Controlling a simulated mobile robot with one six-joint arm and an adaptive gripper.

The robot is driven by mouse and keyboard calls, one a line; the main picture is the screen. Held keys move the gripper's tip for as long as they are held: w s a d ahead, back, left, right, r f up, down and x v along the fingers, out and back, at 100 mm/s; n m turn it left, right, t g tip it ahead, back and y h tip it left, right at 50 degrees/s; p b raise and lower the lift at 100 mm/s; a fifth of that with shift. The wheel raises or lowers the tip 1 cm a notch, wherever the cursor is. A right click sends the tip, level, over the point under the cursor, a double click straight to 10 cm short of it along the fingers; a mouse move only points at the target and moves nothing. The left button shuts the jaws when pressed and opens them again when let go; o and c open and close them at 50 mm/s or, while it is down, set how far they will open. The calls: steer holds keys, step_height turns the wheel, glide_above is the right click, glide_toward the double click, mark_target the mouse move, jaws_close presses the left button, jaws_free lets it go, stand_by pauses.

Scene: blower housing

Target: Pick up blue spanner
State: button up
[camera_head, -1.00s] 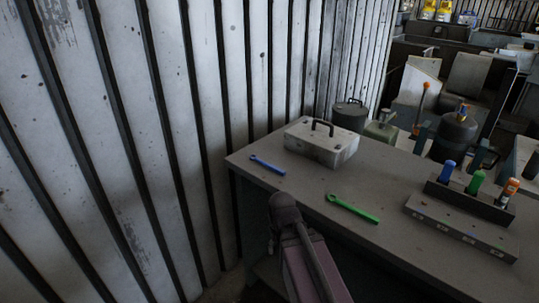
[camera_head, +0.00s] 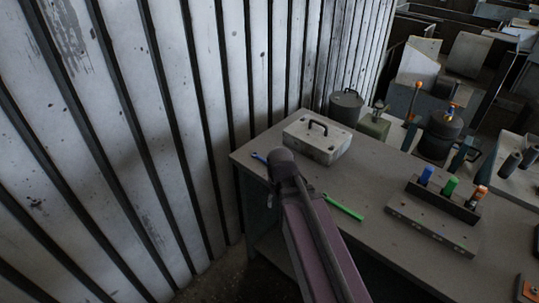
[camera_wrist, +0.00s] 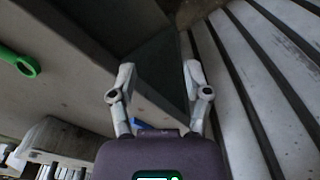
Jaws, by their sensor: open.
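The blue spanner (camera_head: 258,157) lies near the back left corner of the workbench. In the head view my arm covers most of it, leaving one end in sight. In the wrist view a small blue piece of it (camera_wrist: 141,125) shows low between my fingers, partly hidden by the gripper body. My gripper (camera_wrist: 156,72) is open with nothing between its fingertips. Its fingers are hidden behind my arm in the head view. Whether it touches the spanner cannot be told.
A green spanner (camera_head: 343,206) lies on the grey workbench (camera_head: 385,170), right of my arm. A rack (camera_head: 432,222) with coloured cylinders stands at right. The slatted wall (camera_head: 180,130) is close on the left.

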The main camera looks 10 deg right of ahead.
steer(key=w+r+n+p, duration=0.2)
steer(key=w+r+p, duration=0.5)
steer(key=r, duration=0.2)
steer(key=w+d+n+p, duration=0.1)
steer(key=w+d+n, duration=0.1)
steer(key=w, duration=0.4)
steer(key=w+d+r+n+p, duration=0.1)
steer(key=w+d+n, duration=0.1)
steer(key=w, duration=0.5)
steer(key=shift+w+r+n+g, duration=0.25)
steer(key=shift+n+g, duration=0.05)
steer(key=shift+f, duration=0.1)
step_height(320, 180, down, 8)
steer(key=b, duration=0.8)
steer(key=shift+f+b, duration=0.25)
steer(key=shift+b, duration=0.05)
steer(key=shift+f, duration=0.1)
step_height(320, 180, down, 5)
steer(key=b, duration=0.5)
steer(key=shift+w, duration=0.1)
